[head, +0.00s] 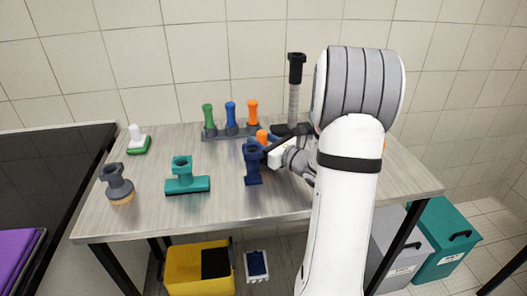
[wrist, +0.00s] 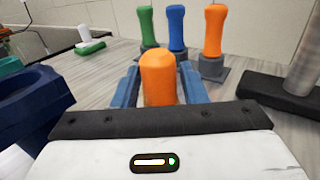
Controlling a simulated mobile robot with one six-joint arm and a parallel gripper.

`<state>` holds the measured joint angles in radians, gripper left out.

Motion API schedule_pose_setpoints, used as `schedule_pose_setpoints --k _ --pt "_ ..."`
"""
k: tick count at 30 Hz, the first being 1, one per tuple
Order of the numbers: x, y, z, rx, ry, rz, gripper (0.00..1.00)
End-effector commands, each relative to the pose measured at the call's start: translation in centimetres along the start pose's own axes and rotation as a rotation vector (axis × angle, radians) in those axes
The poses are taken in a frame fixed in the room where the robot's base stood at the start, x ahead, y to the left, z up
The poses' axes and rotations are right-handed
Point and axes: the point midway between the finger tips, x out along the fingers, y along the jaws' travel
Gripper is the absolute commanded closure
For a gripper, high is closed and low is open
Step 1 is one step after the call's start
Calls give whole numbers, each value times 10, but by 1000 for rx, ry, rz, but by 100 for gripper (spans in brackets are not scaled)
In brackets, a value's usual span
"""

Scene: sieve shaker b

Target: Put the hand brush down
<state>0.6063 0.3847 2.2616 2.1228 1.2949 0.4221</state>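An orange handle (head: 262,136), which I take to be the hand brush, stands between the fingers of my gripper (head: 264,144). In the wrist view its rounded orange top (wrist: 158,78) fills the space between the two blue fingers of my gripper (wrist: 158,92), which press against its sides. My gripper looks shut on it. The lower part of the brush is hidden behind the gripper, so I cannot tell whether it touches the table (head: 225,205).
A dark blue tool (head: 252,166) stands close to the gripper. A rack (head: 230,133) with green, blue and orange handles is behind. A teal tool (head: 187,180), a grey brush (head: 117,184) and a white-green brush (head: 138,142) are at left. A black-topped post (head: 296,75) rises behind.

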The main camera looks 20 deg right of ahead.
Motion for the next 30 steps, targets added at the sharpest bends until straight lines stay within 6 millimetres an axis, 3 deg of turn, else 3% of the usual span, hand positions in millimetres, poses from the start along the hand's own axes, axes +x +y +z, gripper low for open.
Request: schedule_pose_setpoints --k 14,20,23,30 --pt "-1 -1 0 0 0 -1 100" --pt "-1 -1 2 -1 -1 -1 100" --pt "-1 -1 11 -3 -1 -2 100" --pt "-1 -1 59 -6 -4 -2 100"
